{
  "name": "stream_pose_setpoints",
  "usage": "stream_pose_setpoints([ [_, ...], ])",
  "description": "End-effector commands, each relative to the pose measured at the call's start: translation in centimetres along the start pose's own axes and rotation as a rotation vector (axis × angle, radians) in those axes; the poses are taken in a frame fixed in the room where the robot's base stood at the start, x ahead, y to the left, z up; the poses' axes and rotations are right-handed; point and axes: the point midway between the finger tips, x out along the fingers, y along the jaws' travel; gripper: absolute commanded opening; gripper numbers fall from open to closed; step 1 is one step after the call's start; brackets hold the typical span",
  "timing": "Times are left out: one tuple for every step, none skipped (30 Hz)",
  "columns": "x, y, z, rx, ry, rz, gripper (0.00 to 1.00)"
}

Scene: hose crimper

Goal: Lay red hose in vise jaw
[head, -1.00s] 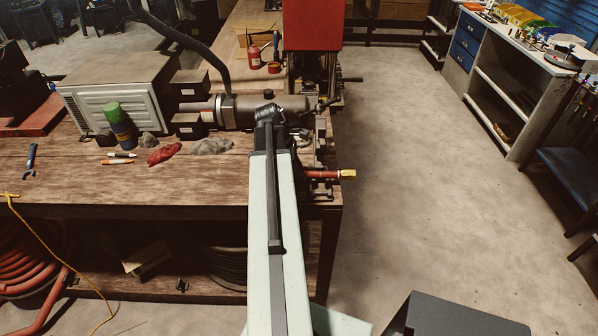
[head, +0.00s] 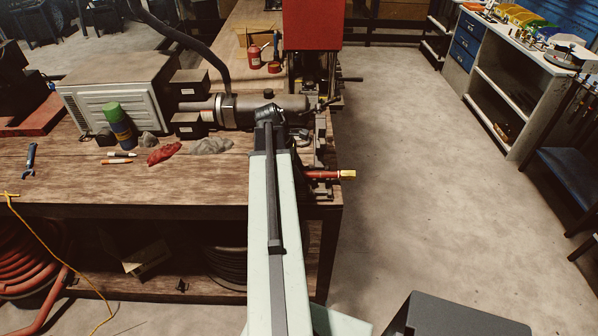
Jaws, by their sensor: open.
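The red hose (head: 322,174) shows as a short length at the right edge of the workbench, roughly level, with its brass end fitting (head: 348,174) sticking out over the edge. Its left end is hidden behind my arm. The dark metal vise (head: 320,152) stands at the bench corner just behind and around the hose; I cannot tell whether the hose rests in its jaw. My gripper (head: 299,138) is at the end of my pale arm, small and dark against the vise. It is open, and its fingers are mostly hidden; the hose lies below it in the picture.
A grey cylindrical machine (head: 262,110) lies across the bench behind my arm. Black bins (head: 188,125), a green spray can (head: 120,125), a red rag (head: 165,154) and a grey rag (head: 211,146) are to the left. Open floor (head: 420,180) lies to the right.

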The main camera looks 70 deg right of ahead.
Motion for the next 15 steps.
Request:
stream_pose_setpoints([
  [-0.3, 0.0, 0.1, 0.0, 0.0, 0.0, 0.47],
  [-0.6, 0.0, 0.1, 0.0, 0.0, 0.0, 0.47],
  [-1.0, 0.0, 0.1, 0.0, 0.0, 0.0, 0.47],
  [-1.4, 0.0, 0.2, 0.0, 0.0, 0.0, 0.47],
  [-1.9, 0.0, 0.2, 0.0, 0.0, 0.0, 0.47],
  [-2.6, 0.0, 0.3, 0.0, 0.0, 0.0, 0.47],
  [-3.2, 0.0, 0.3, 0.0, 0.0, 0.0, 0.47],
  [-3.8, 0.0, 0.3, -0.001, 0.0, 0.0, 0.47],
  [-4.6, 0.0, 0.3, -0.001, 0.0, 0.0, 0.47],
  [-5.2, 0.0, 0.3, -0.002, 0.0, 0.001, 0.47],
  [-5.8, 0.0, 0.3, -0.002, 0.0, 0.001, 0.47],
  [-6.6, 0.0, 0.3, -0.002, 0.0, 0.001, 0.47],
  [-7.0, 0.0, 0.3, -0.002, 0.0, 0.001, 0.47],
  [-7.4, 0.0, 0.3, -0.001, 0.0, 0.001, 0.47],
  [-7.8, 0.0, 0.2, -0.001, 0.0, 0.001, 0.47],
])
